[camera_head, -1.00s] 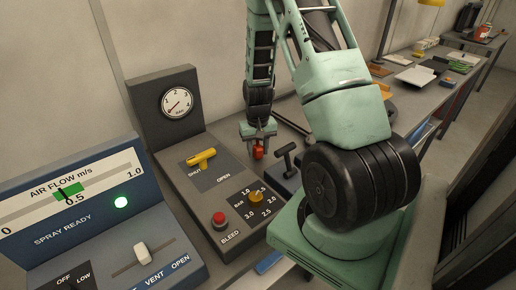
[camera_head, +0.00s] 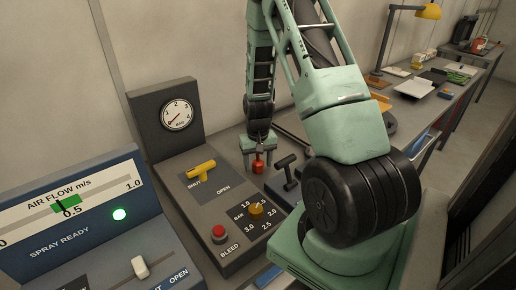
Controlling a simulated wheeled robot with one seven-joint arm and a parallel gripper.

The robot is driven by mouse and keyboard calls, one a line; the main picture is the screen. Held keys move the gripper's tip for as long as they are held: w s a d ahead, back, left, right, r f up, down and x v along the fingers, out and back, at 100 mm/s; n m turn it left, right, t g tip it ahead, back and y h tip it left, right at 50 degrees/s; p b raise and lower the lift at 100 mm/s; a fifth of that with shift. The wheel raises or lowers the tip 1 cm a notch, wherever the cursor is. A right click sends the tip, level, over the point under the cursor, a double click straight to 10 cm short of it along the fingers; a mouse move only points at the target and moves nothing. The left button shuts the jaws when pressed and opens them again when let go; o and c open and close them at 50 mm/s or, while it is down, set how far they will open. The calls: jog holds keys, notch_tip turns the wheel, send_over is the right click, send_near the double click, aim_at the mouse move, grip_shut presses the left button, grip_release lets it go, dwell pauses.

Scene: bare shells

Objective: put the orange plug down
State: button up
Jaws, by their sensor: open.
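The orange plug (camera_head: 258,167) shows as a small orange-red piece below and between the fingers of my gripper (camera_head: 259,158). It is beside the right edge of the grey control panel, near the yellow lever's level in the picture. My gripper points down and is open, with a finger on each side of the plug's top. The plug looks upright. I cannot tell whether its lower end rests on a surface, as the view is small there.
The grey panel (camera_head: 161,167) carries a pressure gauge (camera_head: 176,115), a yellow lever (camera_head: 201,168), a yellow knob (camera_head: 256,208) and a red button (camera_head: 219,232). A black T-handle (camera_head: 286,164) stands close right of the plug. A blue air-flow console (camera_head: 100,225) is at left.

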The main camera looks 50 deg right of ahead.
aim_at(258, 161)
notch_tip(258, 161, up, 13)
jog(key=b, duration=0.2)
jog(key=w+a+r+n, duration=0.2)
jog(key=a+n, duration=0.1)
jog(key=a, duration=0.7)
jog(key=s+a+r+n+y, duration=0.1)
jog(key=a+n, duration=0.1)
jog(key=a, duration=0.6)
jog(key=s+a+r+n, duration=0.1)
jog(key=s+a+n, duration=0.1)
jog(key=a, duration=0.6)
jog(key=s+a+r+n, duration=0.2)
jog(key=s+a+n, duration=0.6)
jog(key=s+a, duration=0.6)
jog(key=shift+s+a, duration=0.35)
jog(key=shift+s, duration=0.75)
jog(key=shift+d, duration=0.1)
